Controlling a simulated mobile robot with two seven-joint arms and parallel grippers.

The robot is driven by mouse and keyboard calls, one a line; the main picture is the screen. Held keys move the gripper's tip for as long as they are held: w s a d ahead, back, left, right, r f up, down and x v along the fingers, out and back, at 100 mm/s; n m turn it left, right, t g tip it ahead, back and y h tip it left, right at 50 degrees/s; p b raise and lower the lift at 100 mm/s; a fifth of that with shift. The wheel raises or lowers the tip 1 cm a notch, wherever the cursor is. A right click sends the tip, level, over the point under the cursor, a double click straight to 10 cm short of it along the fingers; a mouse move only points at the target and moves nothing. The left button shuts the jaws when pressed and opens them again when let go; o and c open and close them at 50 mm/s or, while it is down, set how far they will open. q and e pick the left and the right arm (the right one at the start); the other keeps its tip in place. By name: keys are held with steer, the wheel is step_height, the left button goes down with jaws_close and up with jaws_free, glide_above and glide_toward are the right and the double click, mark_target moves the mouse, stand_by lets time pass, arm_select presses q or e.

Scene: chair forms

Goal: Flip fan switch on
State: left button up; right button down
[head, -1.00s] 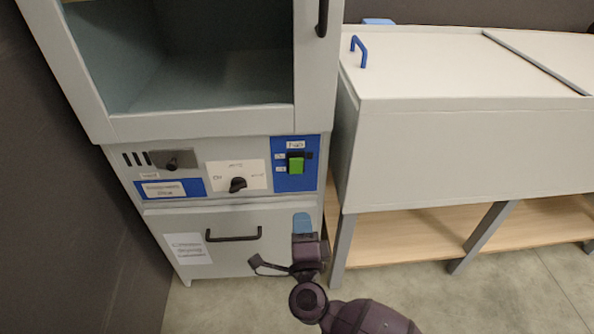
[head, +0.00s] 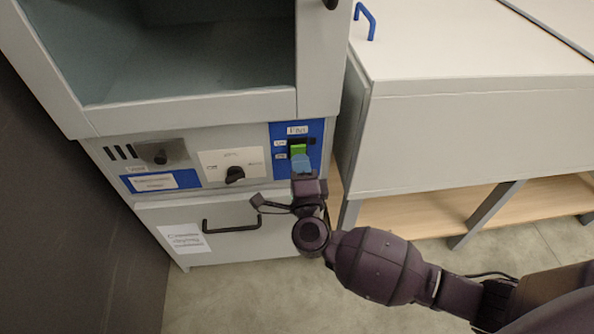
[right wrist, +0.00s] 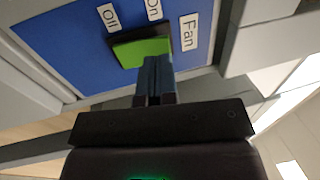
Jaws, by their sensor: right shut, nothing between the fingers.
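The fan switch (head: 298,149) is a green rocker on a blue panel (head: 313,128) labelled "Fan", at the right of the cabinet's control strip. In the right wrist view the green switch (right wrist: 140,52) sits beside the labels "Off" and "On". My right gripper (head: 301,163) is shut and empty, its blue fingertips just at the lower part of the switch in the head view. In the right wrist view the fingertips (right wrist: 155,68) overlap the switch's edge; I cannot tell whether they touch it. My left gripper is not in view.
A black drawer handle (head: 231,226) lies below. A white chest with a blue handle (head: 365,21) stands to the right.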

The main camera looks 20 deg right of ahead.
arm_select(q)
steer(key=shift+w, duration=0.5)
arm_select(e)
steer(key=shift+w+d+r, duration=0.15)
steer(key=shift+w+r, duration=0.05)
steer(key=shift+w, duration=0.5)
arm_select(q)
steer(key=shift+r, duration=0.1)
